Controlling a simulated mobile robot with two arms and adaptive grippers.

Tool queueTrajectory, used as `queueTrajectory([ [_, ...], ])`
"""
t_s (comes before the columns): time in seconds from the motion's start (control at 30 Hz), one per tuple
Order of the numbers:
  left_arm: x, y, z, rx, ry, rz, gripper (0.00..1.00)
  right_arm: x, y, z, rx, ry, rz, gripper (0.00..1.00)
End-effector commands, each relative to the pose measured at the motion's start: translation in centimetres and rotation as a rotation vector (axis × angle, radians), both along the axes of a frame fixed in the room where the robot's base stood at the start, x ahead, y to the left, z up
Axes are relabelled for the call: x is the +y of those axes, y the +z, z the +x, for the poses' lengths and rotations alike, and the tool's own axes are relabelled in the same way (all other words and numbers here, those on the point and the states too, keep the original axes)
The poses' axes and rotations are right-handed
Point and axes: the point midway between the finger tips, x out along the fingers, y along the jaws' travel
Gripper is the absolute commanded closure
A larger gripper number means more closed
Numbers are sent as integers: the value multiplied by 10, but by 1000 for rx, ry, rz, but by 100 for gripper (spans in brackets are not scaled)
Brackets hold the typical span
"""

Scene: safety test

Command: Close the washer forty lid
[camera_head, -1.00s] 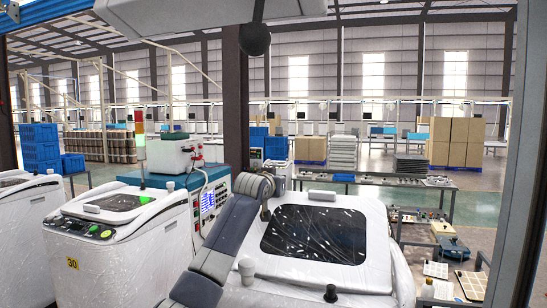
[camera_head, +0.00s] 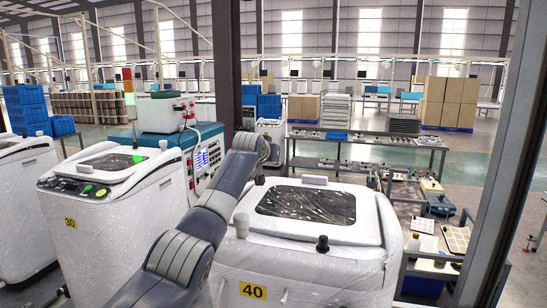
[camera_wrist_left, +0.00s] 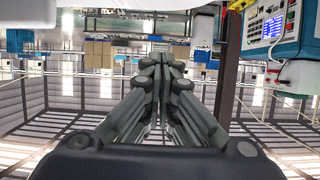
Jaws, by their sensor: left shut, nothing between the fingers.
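Washer forty (camera_head: 350,262) stands at the front centre in the head view, white, with a yellow "40" label. Its lid (camera_head: 370,228), white with a dark glossy window, lies about flat on the top and looks down. I cannot tell whether it is latched. My left arm reaches up from the bottom left, past the washer's left side, to the lid's back left. In the head view the left gripper is mostly hidden behind my wrist. In the left wrist view the left gripper (camera_wrist_left: 162,62) is shut and empty. My right gripper is in neither view.
Washer thirty (camera_head: 120,215) stands left of my arm. A teal machine with a control panel (camera_head: 207,158) is behind it. A dark post (camera_head: 228,75) rises behind my wrist. Benches with parts (camera_head: 370,142) stand behind and right. A large post (camera_head: 490,180) stands at the right.

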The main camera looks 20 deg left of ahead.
Motion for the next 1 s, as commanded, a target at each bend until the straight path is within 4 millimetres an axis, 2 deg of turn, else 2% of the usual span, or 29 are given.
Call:
queueTrajectory([
  [0.2, 0, 0, 0, -1, 0, 0, 100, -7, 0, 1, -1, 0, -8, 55],
  [0.47, -1, 5, -10, -2, 0, -1, 100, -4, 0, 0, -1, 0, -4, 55],
  [0.77, -4, 16, -36, -3, 0, 1, 100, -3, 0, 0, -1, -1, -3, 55],
  [1.0, -7, 28, -64, -4, 0, 0, 100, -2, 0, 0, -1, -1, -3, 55],
])
